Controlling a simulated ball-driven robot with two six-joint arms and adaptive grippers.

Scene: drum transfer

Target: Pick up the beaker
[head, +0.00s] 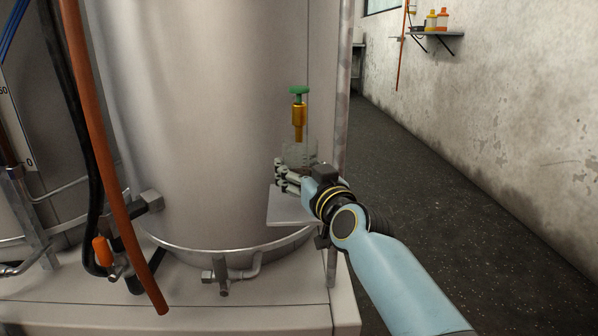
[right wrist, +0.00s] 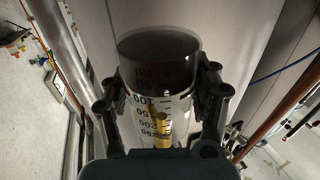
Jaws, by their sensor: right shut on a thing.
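The beaker (head: 298,154) is a clear glass cup with dark graduation marks. In the head view it stands upright just below the brass tap, in front of the large drum. My right gripper (head: 287,177) is shut on it. In the right wrist view the beaker (right wrist: 158,60) fills the middle, with a finger of my right gripper (right wrist: 160,95) on each side of its wall. The fingers hide part of the beaker's lower half in the head view. My left gripper is not in view.
A brass tap with a green handle (head: 299,91) is right above the beaker. A small pale shelf (head: 290,208) is below the gripper; I cannot tell if the beaker touches it. The large drum (head: 210,120) is close behind. Open dark floor (head: 450,190) lies to the right.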

